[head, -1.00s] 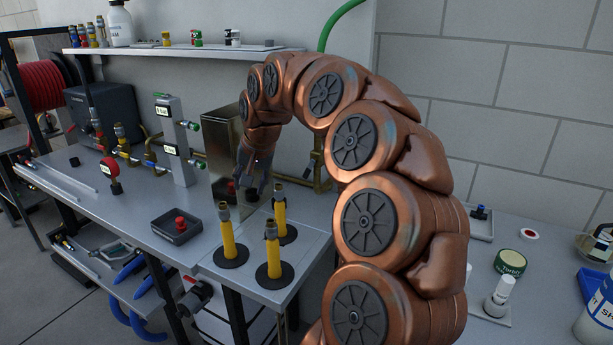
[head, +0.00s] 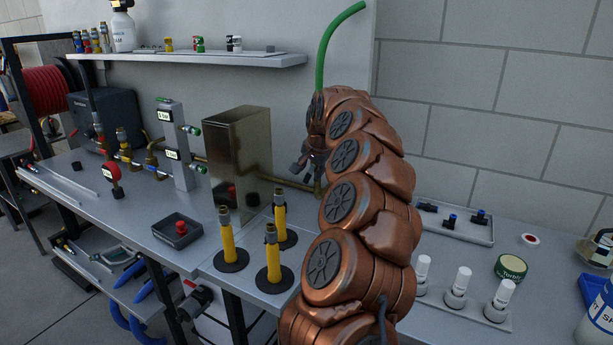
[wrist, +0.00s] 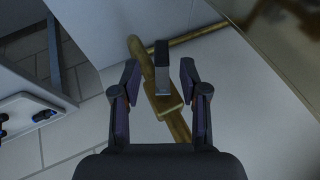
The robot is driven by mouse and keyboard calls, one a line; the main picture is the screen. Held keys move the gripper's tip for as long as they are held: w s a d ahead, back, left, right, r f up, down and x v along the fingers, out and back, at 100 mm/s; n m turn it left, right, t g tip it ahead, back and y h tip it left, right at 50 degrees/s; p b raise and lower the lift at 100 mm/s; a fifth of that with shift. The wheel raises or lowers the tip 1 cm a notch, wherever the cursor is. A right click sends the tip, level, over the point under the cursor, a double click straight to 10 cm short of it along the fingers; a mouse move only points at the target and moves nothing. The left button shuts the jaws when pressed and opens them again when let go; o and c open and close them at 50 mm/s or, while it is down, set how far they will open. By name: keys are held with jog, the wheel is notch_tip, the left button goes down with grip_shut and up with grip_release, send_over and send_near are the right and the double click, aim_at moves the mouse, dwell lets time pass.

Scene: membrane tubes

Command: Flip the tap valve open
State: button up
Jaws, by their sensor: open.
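In the wrist view, a brass valve body (wrist: 165,101) sits on a brass pipe, with a flat grey lever (wrist: 161,70) standing on it. My gripper (wrist: 159,76) is open, one finger on each side of the lever, with visible gaps and nothing held. The depth between the fingertips and lever is hard to judge. In the head view, my gripper (head: 308,160) is small and dark, just right of the metal box. The brass pipe (head: 318,188) shows below it. The lever cannot be made out there, with my arm partly covering that area.
A tall brassy metal box (head: 235,160) stands left of my gripper. Several yellow tubes (head: 280,215) stand upright on the bench in front. A shelf (head: 190,59) runs above left. White fittings (head: 459,285) and a tray (head: 455,232) lie right of my arm.

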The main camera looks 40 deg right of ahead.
aim_at(309, 175)
jog(key=shift+p+x, duration=0.3)
jog(key=shift+x, duration=1.45)
jog(key=shift+c, duration=0.4)
